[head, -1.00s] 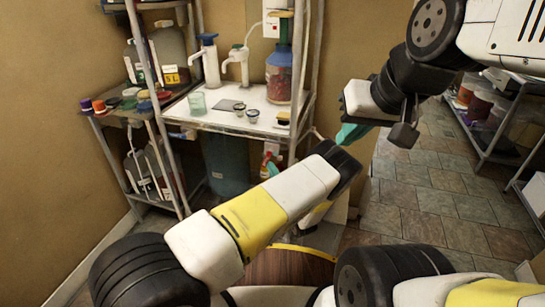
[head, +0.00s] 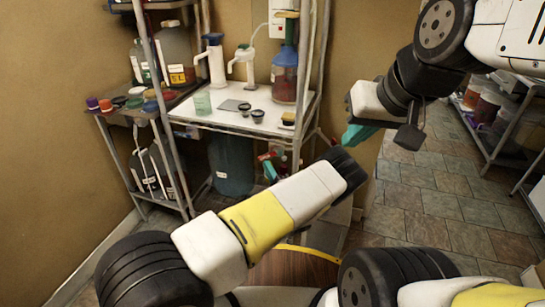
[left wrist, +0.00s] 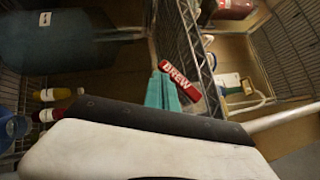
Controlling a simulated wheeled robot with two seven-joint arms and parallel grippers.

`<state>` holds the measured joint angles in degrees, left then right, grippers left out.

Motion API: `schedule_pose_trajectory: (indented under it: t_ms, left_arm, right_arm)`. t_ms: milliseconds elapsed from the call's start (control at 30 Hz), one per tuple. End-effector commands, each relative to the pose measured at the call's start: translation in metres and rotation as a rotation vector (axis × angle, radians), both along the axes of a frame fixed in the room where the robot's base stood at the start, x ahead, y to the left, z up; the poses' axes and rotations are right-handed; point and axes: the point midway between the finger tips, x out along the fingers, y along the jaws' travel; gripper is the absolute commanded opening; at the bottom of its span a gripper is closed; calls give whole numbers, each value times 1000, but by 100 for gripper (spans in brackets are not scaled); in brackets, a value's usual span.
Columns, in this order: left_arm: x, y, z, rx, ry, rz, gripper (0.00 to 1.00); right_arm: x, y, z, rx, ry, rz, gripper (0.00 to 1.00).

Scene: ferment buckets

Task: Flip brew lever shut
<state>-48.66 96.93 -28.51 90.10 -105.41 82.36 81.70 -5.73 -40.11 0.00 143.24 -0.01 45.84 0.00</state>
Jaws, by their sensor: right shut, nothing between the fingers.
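A red lever marked BREW (left wrist: 180,80) lies slanted in the left wrist view, beside a metal rack edge. The teal fingers of my left gripper (left wrist: 163,93) are close together just left of and below the lever. I cannot tell whether they touch it or how far they are open. My right gripper (head: 361,133) is shut and empty, well to the right of the shelf.
The white shelf (head: 200,116) holds pump dispensers, a large jug (head: 287,75) and small cups. A dark teal bucket (head: 232,165) stands below it. Jars with coloured lids (head: 135,102) stand on the left rack. Tiled floor (head: 430,195) is open on the right.

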Motion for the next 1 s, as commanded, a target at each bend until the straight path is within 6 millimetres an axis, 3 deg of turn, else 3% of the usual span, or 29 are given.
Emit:
schedule_pose_trajectory:
  t_ms: [600,867,1000]
  left_arm:
    - [8,24,15,1,0,0,0]
    - [7,23,13,1,0,0,0]
    - [3,17,-2,1,1,2,0]
  right_arm:
    - [0,0,0,0,0,0,0]
    - [0,0,0,0,0,0,0]
    - [0,0,0,0,0,0,0]
